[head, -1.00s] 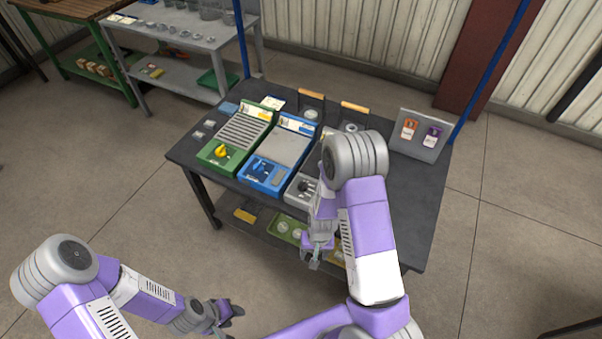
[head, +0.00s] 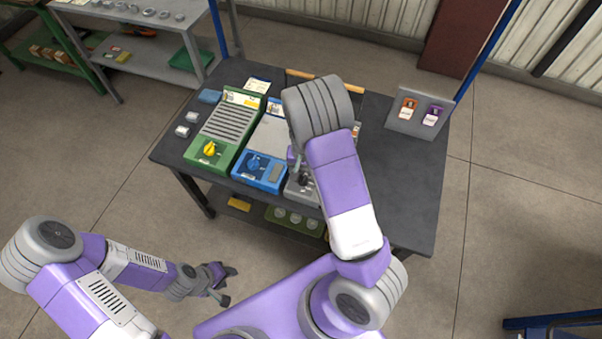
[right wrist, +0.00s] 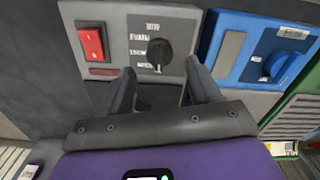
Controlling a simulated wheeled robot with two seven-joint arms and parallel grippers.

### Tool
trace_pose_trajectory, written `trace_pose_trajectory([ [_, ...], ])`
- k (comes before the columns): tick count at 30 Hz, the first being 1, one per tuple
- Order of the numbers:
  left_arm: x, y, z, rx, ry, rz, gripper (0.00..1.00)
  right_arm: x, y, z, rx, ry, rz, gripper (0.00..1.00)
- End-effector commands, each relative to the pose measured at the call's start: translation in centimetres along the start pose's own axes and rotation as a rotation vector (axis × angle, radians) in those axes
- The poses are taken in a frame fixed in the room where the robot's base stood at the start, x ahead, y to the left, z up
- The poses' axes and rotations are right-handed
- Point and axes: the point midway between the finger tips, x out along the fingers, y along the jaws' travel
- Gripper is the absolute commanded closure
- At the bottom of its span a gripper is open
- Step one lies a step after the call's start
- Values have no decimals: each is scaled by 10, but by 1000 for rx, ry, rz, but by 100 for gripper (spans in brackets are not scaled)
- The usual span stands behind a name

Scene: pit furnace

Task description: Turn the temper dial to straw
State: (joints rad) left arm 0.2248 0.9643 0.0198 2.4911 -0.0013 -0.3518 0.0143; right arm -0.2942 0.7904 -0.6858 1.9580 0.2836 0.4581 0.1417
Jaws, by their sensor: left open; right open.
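A black dial (right wrist: 158,52) sits on the grey unit's front panel (right wrist: 185,22) in the right wrist view, with small label lines to its left that are too small to read. My right gripper (right wrist: 160,82) is open; its two fingers stand a little short of the dial, one on each side of its line. In the head view my right arm covers most of the grey unit (head: 296,188), and the right gripper's fingertips are hidden there. My left gripper (head: 222,285) is open and empty, low in front of the table on the left.
A red switch (right wrist: 91,42) is beside the dial. A blue unit (head: 258,172) with a blue knob and a green unit (head: 205,153) with a yellow knob stand left of the grey one. The table (head: 400,190) is clear at right, before a card stand (head: 400,122).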

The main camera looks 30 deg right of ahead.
Motion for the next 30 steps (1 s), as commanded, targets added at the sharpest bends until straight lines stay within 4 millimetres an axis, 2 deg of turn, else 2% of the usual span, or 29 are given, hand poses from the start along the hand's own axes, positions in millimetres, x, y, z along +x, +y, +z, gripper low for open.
trace_pose_trajectory([
  [1, 4, -2, 0, 0, 0, 0, 57, 12, 1, 0, 2, -2, 2, 37],
  [3, 7, -3, 0, 0, 0, 0, 57, 22, 0, 0, 2, -2, 1, 37],
  [7, 10, -4, 0, 0, 0, 0, 57, 35, 0, 0, 1, -1, 1, 37],
  [18, 10, -4, -1, 0, 1, 0, 57, 40, 0, 0, 1, 0, -1, 37],
  [27, 10, -4, -1, 0, 1, 0, 57, 40, 0, 0, 0, 0, -1, 83],
  [29, 10, -4, -1, 0, 1, 0, 57, 40, 0, 0, 0, 0, -1, 93],
  [30, 10, -4, -1, 0, 1, 0, 57, 40, 0, 0, 0, 0, -1, 94],
])
